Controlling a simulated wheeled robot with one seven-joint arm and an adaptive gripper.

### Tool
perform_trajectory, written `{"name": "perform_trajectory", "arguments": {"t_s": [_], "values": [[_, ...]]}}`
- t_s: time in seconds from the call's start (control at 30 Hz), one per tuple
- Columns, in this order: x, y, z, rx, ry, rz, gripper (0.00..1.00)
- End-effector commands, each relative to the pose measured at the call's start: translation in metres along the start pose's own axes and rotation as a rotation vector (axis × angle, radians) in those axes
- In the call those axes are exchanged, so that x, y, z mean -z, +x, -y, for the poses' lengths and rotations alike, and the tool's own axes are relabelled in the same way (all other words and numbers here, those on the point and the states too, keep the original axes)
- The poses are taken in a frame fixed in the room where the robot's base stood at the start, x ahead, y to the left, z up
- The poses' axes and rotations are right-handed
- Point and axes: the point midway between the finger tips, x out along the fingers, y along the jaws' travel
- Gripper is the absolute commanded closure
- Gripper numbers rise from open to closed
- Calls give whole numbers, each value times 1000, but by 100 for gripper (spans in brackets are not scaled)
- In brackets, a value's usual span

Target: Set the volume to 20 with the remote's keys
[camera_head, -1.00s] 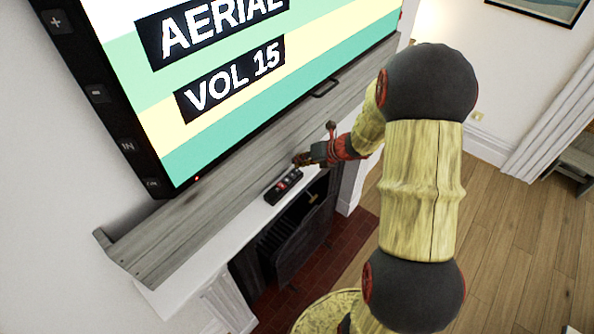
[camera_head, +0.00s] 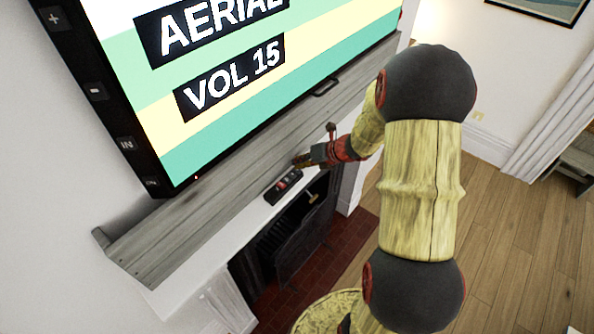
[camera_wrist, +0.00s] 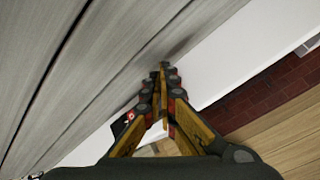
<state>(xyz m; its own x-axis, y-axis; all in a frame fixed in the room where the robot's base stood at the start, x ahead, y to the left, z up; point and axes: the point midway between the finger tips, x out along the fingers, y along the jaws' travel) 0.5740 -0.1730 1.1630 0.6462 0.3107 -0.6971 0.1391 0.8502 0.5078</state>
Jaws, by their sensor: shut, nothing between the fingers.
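The TV screen (camera_head: 290,70) reads "AERIAL" and "VOL 15". The dark remote (camera_head: 284,186) lies on the white mantel shelf, with red and pale keys on its upper face. My gripper (camera_head: 299,161) is shut and empty, with its tips just beyond the remote's far end; I cannot tell whether they touch it.
The white mantel shelf (camera_head: 195,258) is narrow, with a grey wooden board (camera_head: 165,235) along its back below the TV. A fireplace opening (camera_head: 300,240) lies beneath the shelf. A dark handle-like piece (camera_head: 325,87) is on the board. Buttons run down the TV's left edge.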

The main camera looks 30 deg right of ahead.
Motion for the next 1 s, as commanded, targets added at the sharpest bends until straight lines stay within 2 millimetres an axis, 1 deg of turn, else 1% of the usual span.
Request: {"name": "perform_trajectory", "arguments": {"t_s": [1.0], "values": [[4,5,4,0,-1,0,100]]}}
